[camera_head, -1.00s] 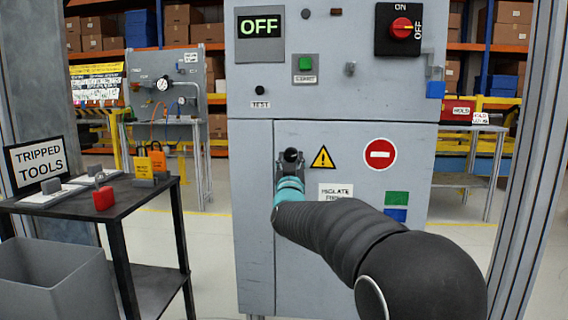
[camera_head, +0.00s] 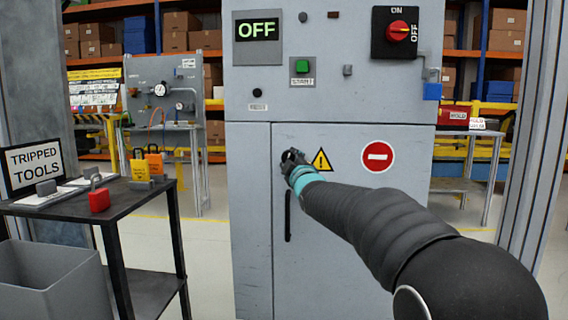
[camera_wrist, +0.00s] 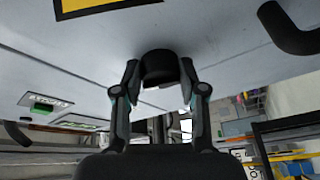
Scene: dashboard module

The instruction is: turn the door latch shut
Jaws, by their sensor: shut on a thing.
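The door latch shows as a small black knob on the grey cabinet door (camera_head: 340,255), near its upper left edge. In the wrist view the black latch (camera_wrist: 159,68) sits between my two fingertips. My gripper (camera_head: 292,164) reaches it from the lower right and is shut on it. The fingers (camera_wrist: 162,85) press on either side of the knob. The head view hides most of the latch behind the gripper, so its turn angle is hard to read. The door lies flush with the cabinet front. A black vertical door handle (camera_head: 288,216) is just below the gripper.
A yellow warning triangle (camera_head: 321,160) and a red round sign (camera_head: 378,157) are right of the latch. Above are a green start button (camera_head: 302,67), an OFF display (camera_head: 257,29) and a red rotary switch (camera_head: 398,31). A dark cart (camera_head: 125,205) with a red padlock (camera_head: 98,198) stands left.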

